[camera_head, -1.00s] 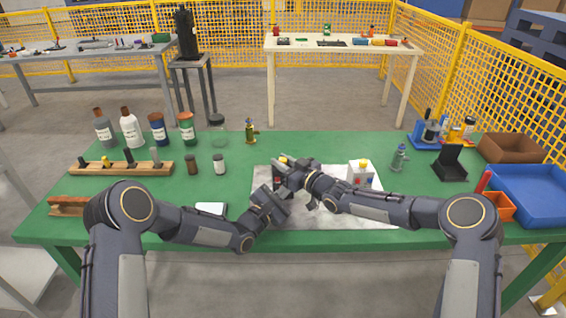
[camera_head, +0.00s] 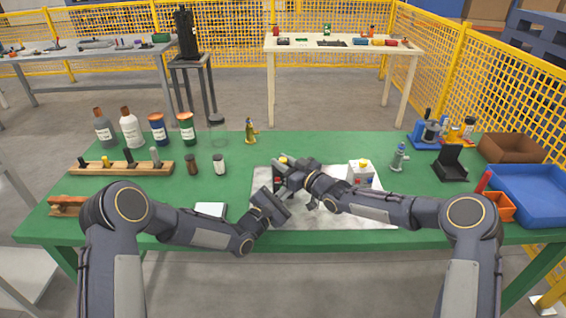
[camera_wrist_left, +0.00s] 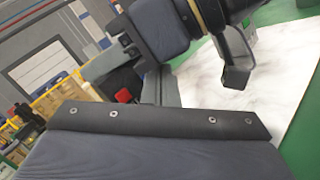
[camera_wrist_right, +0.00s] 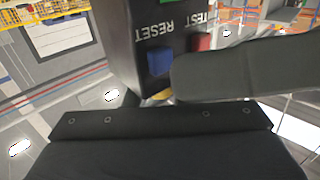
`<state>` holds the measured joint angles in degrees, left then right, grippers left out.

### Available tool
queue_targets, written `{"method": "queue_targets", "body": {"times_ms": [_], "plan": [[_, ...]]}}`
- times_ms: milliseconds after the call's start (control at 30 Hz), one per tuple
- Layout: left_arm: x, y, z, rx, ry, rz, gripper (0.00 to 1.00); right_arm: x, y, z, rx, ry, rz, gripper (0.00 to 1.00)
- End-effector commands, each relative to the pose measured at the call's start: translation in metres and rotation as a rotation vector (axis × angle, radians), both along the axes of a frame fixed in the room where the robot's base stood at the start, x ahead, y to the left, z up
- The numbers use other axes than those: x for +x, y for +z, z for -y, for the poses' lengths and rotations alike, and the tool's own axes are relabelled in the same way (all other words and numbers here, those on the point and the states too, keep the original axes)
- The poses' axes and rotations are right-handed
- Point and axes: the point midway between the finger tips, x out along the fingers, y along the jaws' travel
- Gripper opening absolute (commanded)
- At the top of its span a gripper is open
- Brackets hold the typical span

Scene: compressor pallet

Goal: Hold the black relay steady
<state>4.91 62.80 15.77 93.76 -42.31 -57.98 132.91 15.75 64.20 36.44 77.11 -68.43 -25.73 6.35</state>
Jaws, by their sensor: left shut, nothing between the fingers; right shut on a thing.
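The black relay (camera_wrist_right: 128,45) fills the upper middle of the right wrist view, tilted. It has a blue RESET button (camera_wrist_right: 160,62), a red TEST button (camera_wrist_right: 203,42) and a bit of yellow at its lower end. In the head view it is mostly hidden by my grippers over the grey-white mat (camera_head: 345,212). My right gripper (camera_head: 288,178) is shut on it. My left gripper (camera_head: 276,190) is shut and empty, close beside the relay on the near side; I cannot tell if it touches. The relay's red button (camera_wrist_left: 123,95) shows in the left wrist view.
A white box (camera_head: 360,173) with a yellow top stands on the mat, right of the grippers. Bottles and a wooden rack (camera_head: 120,169) are at the left. A black stand (camera_head: 450,168), a blue bin (camera_head: 525,195) and a brown tray (camera_head: 510,149) are at the right.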

Motion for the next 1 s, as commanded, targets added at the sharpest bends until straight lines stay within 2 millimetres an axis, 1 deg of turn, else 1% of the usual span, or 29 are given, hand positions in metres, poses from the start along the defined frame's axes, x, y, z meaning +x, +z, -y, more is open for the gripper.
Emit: {"method": "queue_targets", "body": {"times_ms": [167, 267, 733, 867, 1000], "plan": [[0.000, 0.000, 0.000, 0.000, 0.000, 0.000, 0.00, 0.000, 0.000, 0.000, 0.000, 0.001, 0.000, 0.00], [-0.004, 0.000, 0.001, -0.001, -0.001, -0.002, 0.00, 0.000, 0.000, 0.000, 0.000, 0.001, 0.000, 0.00], [-0.051, -0.001, 0.005, -0.001, -0.002, -0.002, 0.00, 0.000, 0.000, 0.000, 0.000, 0.001, 0.000, 0.00], [-0.058, 0.000, 0.006, -0.001, 0.000, -0.001, 0.00, 0.000, 0.000, 0.000, 0.000, 0.001, 0.000, 0.00], [-0.060, 0.000, 0.006, -0.001, 0.000, -0.001, 0.00, 0.000, 0.000, 0.000, 0.000, 0.001, 0.000, 0.00]]}}
